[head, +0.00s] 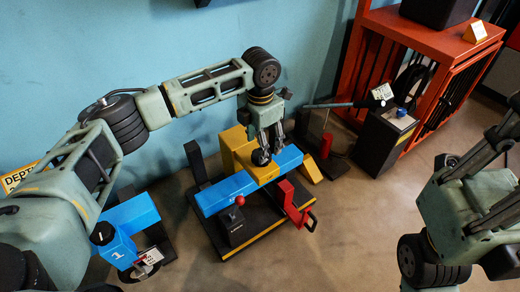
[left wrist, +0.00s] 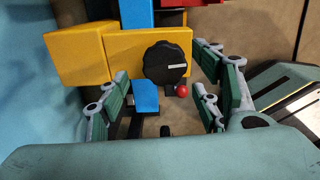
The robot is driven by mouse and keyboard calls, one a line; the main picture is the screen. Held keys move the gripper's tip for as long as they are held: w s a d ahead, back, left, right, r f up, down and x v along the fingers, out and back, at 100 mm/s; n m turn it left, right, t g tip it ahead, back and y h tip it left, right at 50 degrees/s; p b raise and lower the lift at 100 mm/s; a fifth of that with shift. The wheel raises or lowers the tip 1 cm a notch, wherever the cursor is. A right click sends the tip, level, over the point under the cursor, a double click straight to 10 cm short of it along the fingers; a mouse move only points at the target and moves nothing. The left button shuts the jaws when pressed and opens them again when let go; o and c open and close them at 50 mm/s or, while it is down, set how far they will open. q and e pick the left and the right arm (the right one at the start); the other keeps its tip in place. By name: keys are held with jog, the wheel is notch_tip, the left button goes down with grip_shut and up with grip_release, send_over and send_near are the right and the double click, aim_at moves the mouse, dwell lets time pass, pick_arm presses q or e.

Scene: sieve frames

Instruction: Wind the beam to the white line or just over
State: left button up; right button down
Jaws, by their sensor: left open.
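The blue beam (head: 225,194) lies across a dark-based stand with a yellow block (head: 232,148) behind it. A black round knob (head: 261,157) with a white mark sits on the yellow part; it also shows in the left wrist view, where the knob (left wrist: 166,62) faces me. My left gripper (head: 268,143) is above the knob, reaching down. In the left wrist view my left gripper (left wrist: 163,88) is open, its fingers either side of the knob and apart from it. I cannot make out a white line on the beam. Right arm links show at the right edge, but no right gripper.
A red-ball lever (head: 239,201) and a red clamp-like part (head: 290,200) are on the stand's front. Another blue unit (head: 130,214) stands at left. A black box with a lever (head: 382,135) and an orange rack (head: 430,45) stand at right. Floor is clear front right.

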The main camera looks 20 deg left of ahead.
pick_arm(q)
notch_tip(320, 180, up, 8)
jog(key=shift+r, duration=0.15)
dwell(0.3)
